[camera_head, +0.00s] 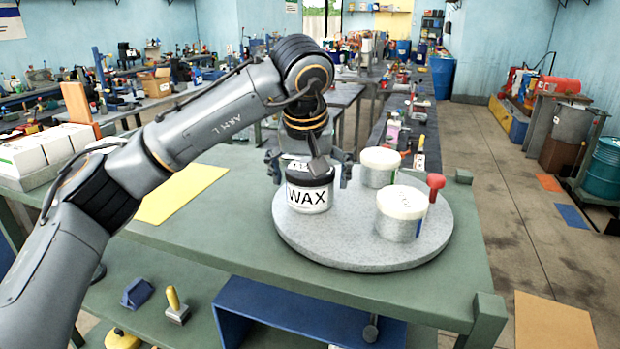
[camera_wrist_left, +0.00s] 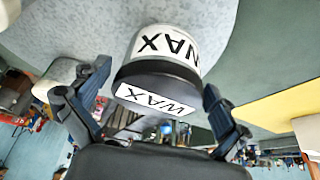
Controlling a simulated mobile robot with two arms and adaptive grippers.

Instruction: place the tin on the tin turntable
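The tin, a white jar with a black lid and a WAX label (camera_head: 309,197), stands upright at the left part of the round grey turntable (camera_head: 350,245). My left gripper (camera_head: 310,172) is above the tin, its fingers spread on either side of the lid with gaps between. In the left wrist view, the tin (camera_wrist_left: 165,45) lies between the open fingers (camera_wrist_left: 157,80), not visibly touching them. Two grey tins with cream lids, the back one (camera_head: 379,174) and the front one (camera_head: 402,226), also stand on the turntable. My right gripper is not in view.
A red-topped object (camera_head: 435,183) is at the turntable's right edge. A yellow sheet (camera_head: 182,193) lies on the green bench (camera_head: 215,240) to the left. White boxes (camera_head: 45,148) sit at far left. The bench is clear in front of the turntable.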

